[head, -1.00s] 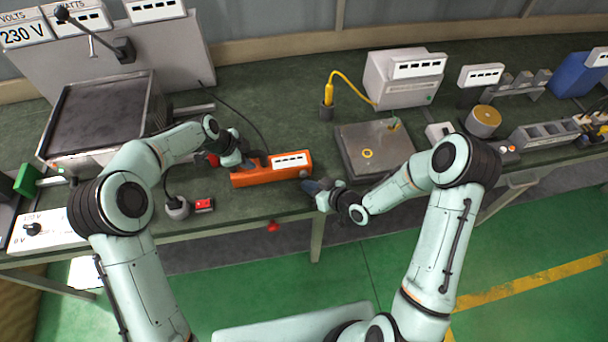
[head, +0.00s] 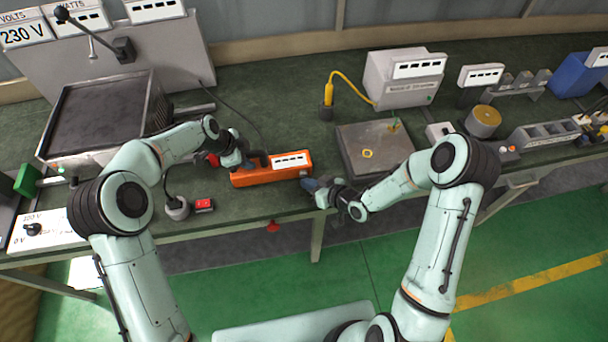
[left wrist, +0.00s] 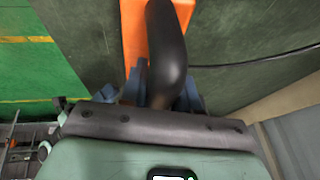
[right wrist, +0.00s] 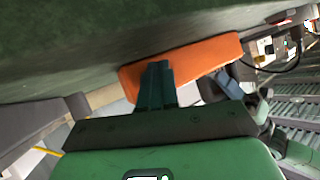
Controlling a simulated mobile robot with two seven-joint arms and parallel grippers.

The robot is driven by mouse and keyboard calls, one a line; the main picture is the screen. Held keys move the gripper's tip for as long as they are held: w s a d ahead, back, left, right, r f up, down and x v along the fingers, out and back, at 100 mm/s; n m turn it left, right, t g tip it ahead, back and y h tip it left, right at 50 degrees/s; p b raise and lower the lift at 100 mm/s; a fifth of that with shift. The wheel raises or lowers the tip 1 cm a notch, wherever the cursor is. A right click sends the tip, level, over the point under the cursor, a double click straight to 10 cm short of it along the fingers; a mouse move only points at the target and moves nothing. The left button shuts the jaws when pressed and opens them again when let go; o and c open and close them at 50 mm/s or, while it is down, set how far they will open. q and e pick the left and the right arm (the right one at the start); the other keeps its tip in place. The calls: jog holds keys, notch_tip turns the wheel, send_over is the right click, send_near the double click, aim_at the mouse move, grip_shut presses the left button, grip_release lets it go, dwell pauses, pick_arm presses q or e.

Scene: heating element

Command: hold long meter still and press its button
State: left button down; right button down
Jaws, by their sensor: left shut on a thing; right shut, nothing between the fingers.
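The long meter (head: 240,179) is an orange bar with a white display on top. It lies on the green bench near the front edge; its orange body also shows in the left wrist view (left wrist: 131,28) and the right wrist view (right wrist: 206,55). My left gripper (head: 251,163) is shut on the meter's dark curved handle (left wrist: 166,45). My right gripper (head: 308,184) is shut and empty, with its fingertips at the meter's right end. In the right wrist view these fingertips (right wrist: 157,70) overlap the meter's end face. I cannot make out the button there, nor tell whether the fingertips touch.
A small red switch box (head: 204,205) and a grey round-based stand (head: 177,208) are left of the meter. A grey plate (head: 377,150) lies to its right. A dark-topped heater (head: 98,112) stands at the left. A cable runs behind the meter.

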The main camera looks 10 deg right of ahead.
aim_at(313, 207)
jog(key=shift+w, duration=0.6)
dwell(0.6)
jog(key=shift+s, duration=1)
jog(key=shift+s, duration=2.55)
pick_arm(q)
jog(key=c, duration=0.8)
grip_release()
jog(key=shift+o, duration=0.2)
